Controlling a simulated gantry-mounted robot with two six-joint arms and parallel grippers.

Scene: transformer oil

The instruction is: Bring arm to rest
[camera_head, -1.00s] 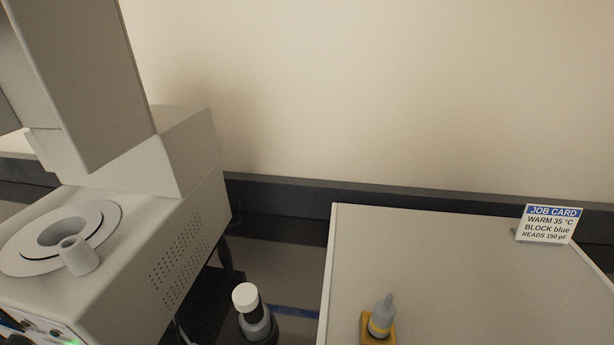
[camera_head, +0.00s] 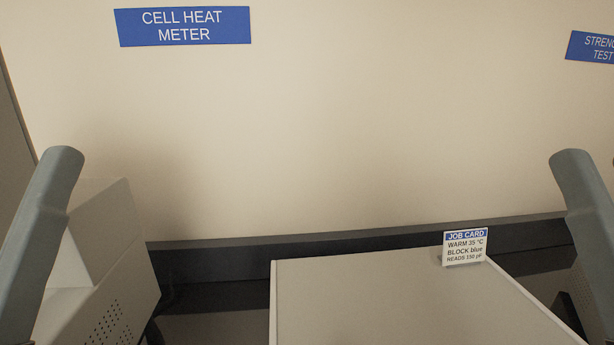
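A grey-blue link of my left arm (camera_head: 40,235) rises at the left edge of the head view. A matching link of my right arm (camera_head: 585,230) rises at the right edge. Both stand upright, leaning a little, with rounded upper ends. Neither gripper shows in the head view, so I cannot see whether they are open or shut, or whether they hold anything.
A pale grey boxy machine (camera_head: 95,265) stands at left, partly behind my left arm. A white-topped surface (camera_head: 390,300) fills the lower middle, bare in view except for a job card (camera_head: 464,248) at its back. Blue signs, one reading "CELL HEAT METER" (camera_head: 183,26), hang on the wall.

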